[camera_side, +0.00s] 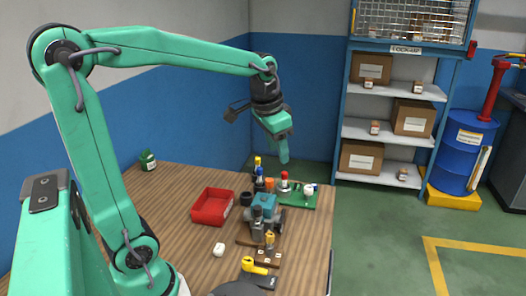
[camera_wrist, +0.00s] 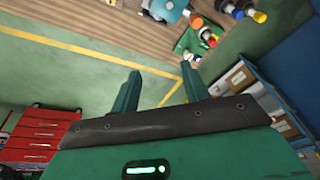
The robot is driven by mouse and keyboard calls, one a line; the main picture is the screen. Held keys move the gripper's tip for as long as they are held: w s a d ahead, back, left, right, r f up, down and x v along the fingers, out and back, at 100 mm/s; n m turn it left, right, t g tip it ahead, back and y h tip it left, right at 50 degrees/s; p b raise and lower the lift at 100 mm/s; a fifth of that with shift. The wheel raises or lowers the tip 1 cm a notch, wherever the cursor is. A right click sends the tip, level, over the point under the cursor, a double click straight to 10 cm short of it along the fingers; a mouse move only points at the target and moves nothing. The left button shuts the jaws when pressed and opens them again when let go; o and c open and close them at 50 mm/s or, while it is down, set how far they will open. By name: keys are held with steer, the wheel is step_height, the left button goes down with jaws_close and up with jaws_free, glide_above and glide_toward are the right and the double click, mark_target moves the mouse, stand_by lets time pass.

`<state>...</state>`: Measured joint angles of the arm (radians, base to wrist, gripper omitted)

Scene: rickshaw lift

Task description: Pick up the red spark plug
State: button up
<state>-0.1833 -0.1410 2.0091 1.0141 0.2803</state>
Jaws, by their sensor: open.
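The red spark plug (camera_side: 284,180), with a red top and a pale body, stands upright on a green board (camera_side: 301,197) at the table's far end. In the wrist view, a red-tipped piece (camera_wrist: 211,41) near the top looks like it, partly cut up by neighbouring pieces. My gripper (camera_side: 284,158) hangs above the board, over the red plug in the side picture, apart from it. In the wrist view my gripper (camera_wrist: 160,70) shows two green fingers apart, with only floor seen between them. Nothing is held.
Yellow-topped (camera_side: 257,161), blue-topped (camera_side: 259,171) and orange (camera_side: 269,184) pieces stand close left of the plug. A small white piece (camera_side: 308,191) is on its right. A teal machine (camera_side: 262,208) stands in front, and a red bin (camera_side: 212,206) to the left. Left tabletop is mostly clear.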

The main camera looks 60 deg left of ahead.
steer(key=w+a+f+g, duration=0.2)
steer(key=w+a+f, duration=0.3)
steer(key=w+a, duration=0.25)
steer(key=m+g, duration=0.1)
glide_above(285, 172)
steer(key=shift+h, duration=0.3)
step_height(285, 172, down, 8)
steer(key=shift+r, duration=0.1)
steer(key=shift+w+a+f, duration=0.1)
steer(key=shift+f, duration=4)
jaws_close()
